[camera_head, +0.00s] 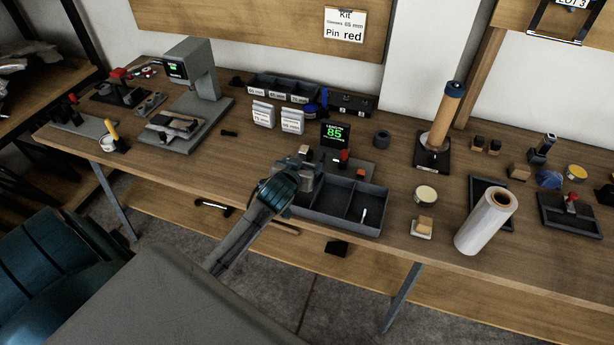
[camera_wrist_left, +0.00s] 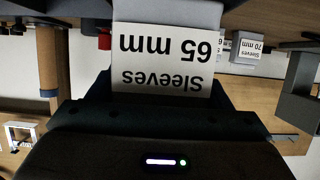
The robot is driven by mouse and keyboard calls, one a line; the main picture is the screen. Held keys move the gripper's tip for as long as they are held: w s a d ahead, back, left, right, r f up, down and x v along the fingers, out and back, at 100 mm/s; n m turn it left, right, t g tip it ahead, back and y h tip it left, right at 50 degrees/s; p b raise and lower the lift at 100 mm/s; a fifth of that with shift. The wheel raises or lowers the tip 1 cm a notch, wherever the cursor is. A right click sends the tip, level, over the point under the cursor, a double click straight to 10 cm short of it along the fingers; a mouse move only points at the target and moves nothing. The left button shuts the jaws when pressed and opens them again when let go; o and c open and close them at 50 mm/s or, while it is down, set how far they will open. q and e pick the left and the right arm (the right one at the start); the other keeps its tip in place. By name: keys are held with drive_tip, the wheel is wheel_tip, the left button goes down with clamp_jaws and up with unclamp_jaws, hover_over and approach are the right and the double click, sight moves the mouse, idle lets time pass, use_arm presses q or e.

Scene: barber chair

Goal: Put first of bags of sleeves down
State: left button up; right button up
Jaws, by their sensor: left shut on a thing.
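My left gripper (camera_head: 303,168) is shut on a bag of sleeves (camera_wrist_left: 166,58), whose white label reads "Sleeves 65 mm", upside down in the left wrist view. In the head view the held bag is largely hidden by the gripper and cannot be told apart clearly. The gripper is over the left part of the grey divided tray (camera_head: 358,231). Whether the bag touches the tray cannot be told. Two other labelled bags stand on the bench, a left one (camera_head: 263,114) and a right one (camera_head: 292,121); a "70 mm" label (camera_wrist_left: 250,48) shows in the left wrist view.
A small display (camera_head: 335,134) reading 85 stands behind the tray, by a device with a red part (camera_head: 344,156). A grey bin row (camera_head: 283,88) is at the back. A small white item (camera_head: 363,216) is in the tray's right compartment.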

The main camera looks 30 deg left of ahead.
use_arm(q)
drive_tip(key=f, duration=0.3)
drive_tip(key=shift+s+d+f+p, duration=0.1)
drive_tip(key=shift+s+d+p, duration=0.05)
drive_tip(key=shift+d+p, duration=0.15)
drive_tip(key=shift+a+f, duration=0.1)
drive_tip(key=shift+f, duration=0.15)
use_arm(e)
drive_tip(key=shift+s+d+r, duration=0.2)
drive_tip(key=shift+s+d, duration=0.1)
drive_tip(key=shift+d, duration=0.3)
drive_tip(key=shift+s+d+r, duration=0.15)
drive_tip(key=shift+s+d, duration=0.1)
drive_tip(key=shift+d, duration=0.35)
